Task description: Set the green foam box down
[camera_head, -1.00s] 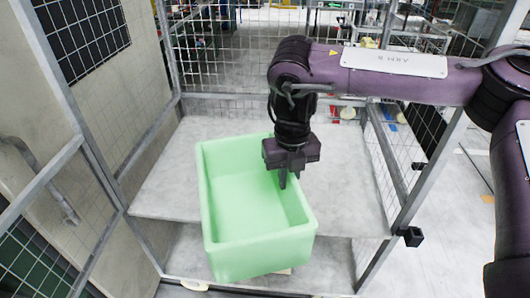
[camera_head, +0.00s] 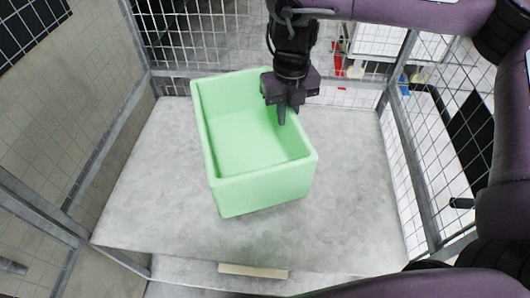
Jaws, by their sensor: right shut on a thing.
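The green foam box (camera_head: 262,190) is an open-topped, pale green tub in the middle of the head view. It is over the grey shelf (camera_head: 150,205) of a mesh cage and turned a little. My right gripper (camera_head: 288,113) comes down from above and is shut on the box's right wall, with one finger showing inside. The box's underside is hidden, so I cannot tell whether it touches the shelf or hangs just above it. My left gripper is not in view.
Wire mesh walls (camera_head: 200,40) and metal posts (camera_head: 411,160) enclose the shelf at the back and sides. Bare shelf lies left, right and in front of the box. A beige strip (camera_head: 253,271) shows below the shelf's front edge.

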